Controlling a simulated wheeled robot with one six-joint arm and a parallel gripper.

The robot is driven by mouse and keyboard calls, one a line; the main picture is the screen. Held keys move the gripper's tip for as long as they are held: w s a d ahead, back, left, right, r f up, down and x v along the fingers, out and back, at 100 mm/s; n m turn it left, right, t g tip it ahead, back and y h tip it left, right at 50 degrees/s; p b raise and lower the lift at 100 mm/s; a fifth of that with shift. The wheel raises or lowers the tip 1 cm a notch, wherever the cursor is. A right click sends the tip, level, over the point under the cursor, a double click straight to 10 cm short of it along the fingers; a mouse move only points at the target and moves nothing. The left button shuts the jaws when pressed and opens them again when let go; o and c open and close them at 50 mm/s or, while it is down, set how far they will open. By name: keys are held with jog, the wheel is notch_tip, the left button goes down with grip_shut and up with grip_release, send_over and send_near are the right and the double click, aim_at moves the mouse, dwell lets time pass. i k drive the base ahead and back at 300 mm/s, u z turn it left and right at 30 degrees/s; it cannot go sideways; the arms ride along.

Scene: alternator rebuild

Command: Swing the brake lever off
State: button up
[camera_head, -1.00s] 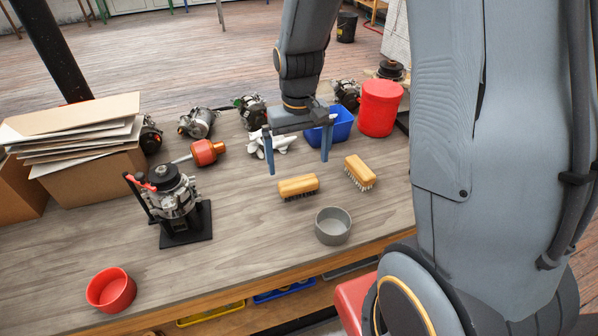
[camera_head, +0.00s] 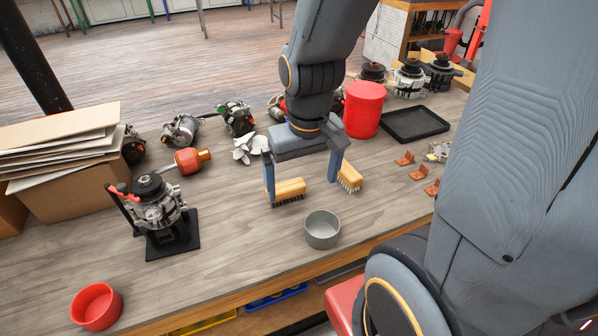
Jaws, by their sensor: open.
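The brake lever (camera_head: 121,198) is a dark bar with a red grip, at the left side of a fixture on the bench. The fixture has a black base plate (camera_head: 185,241) and holds an upright alternator (camera_head: 158,205) with a black pulley on top. My gripper (camera_head: 302,190) is open and empty, well to the right of the lever. Its two blue-grey fingers point down over the bench, near two wooden brushes (camera_head: 289,189) (camera_head: 349,177).
A grey bowl (camera_head: 322,229) stands in front of my gripper, and a red bowl (camera_head: 97,306) at the front left. A red canister (camera_head: 363,109), a black tray (camera_head: 414,124) and several alternators (camera_head: 237,118) stand behind. Cardboard (camera_head: 58,160) fills the left.

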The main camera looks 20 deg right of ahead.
aim_at(121, 189)
jog(key=k, duration=1.35)
jog(key=u, duration=0.6)
jog(key=i, duration=1.35)
jog(key=z, duration=0.7)
